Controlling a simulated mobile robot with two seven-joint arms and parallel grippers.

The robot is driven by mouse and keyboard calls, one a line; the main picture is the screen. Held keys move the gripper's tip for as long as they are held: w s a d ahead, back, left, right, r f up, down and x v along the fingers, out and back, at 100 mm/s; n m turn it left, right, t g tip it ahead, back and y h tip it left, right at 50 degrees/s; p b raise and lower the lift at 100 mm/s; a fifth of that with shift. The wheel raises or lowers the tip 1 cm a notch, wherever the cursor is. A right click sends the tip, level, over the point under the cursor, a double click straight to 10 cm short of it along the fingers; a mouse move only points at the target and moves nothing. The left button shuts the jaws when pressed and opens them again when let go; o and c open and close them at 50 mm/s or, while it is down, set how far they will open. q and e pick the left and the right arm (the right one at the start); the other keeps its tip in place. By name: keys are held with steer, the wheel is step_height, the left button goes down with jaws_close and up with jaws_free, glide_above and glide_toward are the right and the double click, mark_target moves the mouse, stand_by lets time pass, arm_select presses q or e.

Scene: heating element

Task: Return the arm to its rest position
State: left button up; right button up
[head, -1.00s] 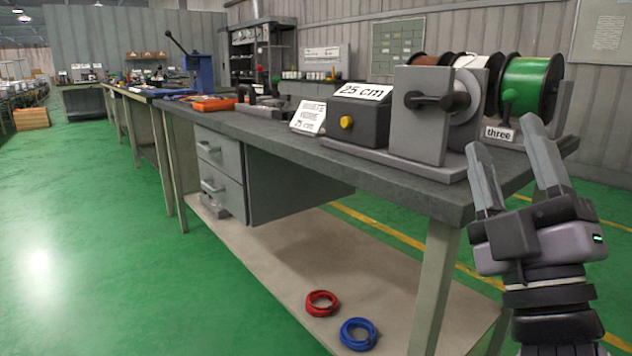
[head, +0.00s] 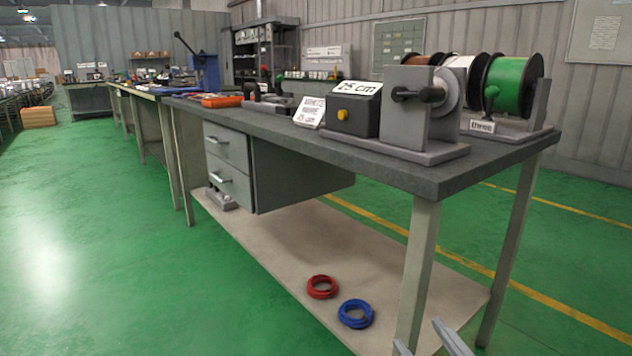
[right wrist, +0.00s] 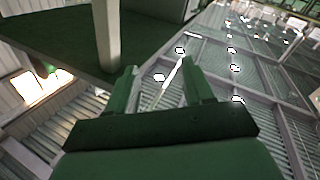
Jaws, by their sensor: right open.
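My right gripper (head: 428,343) shows only as two finger tips at the bottom edge of the head view, below the bench top and in front of its near leg. In the right wrist view the same gripper (right wrist: 160,90) has its two fingers spread apart with nothing between them. That view looks upward past a dark bench underside and a pale leg toward the ceiling lights. The rest of my right arm is out of the head view. My left gripper is in neither view.
The grey workbench (head: 300,138) carries a crank device (head: 420,115), a black 25 cm box (head: 352,117) and wire spools (head: 512,84). A red coil (head: 322,286) and a blue coil (head: 355,313) lie on its lower shelf (head: 270,245). Green floor (head: 110,250) is clear at left.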

steer(key=s+a+f+m+g+y+p, duration=0.1)
steer(key=s+a+f+m+g, duration=0.1)
steer(key=s+f+g, duration=0.3)
steer(key=s+a+f+m+y, duration=0.1)
steer(key=s+a+f+m, duration=0.1)
steer(key=s+f, duration=0.35)
arm_select(q)
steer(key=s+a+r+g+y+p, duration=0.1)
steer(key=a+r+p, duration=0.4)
steer(key=p, duration=1.2)
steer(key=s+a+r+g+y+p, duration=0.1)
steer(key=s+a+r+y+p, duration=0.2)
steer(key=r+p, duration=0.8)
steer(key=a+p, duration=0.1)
steer(key=p, duration=0.4)
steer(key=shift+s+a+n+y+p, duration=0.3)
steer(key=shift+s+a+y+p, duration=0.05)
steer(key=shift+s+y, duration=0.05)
arm_select(e)
steer(key=s+d+r+g+h, duration=0.2)
steer(key=d+r+h, duration=0.3)
steer(key=d+r, duration=0.5)
step_height(320, 180, up, 4)
steer(key=shift+s+m, duration=0.25)
steer(key=shift+m, duration=0.15)
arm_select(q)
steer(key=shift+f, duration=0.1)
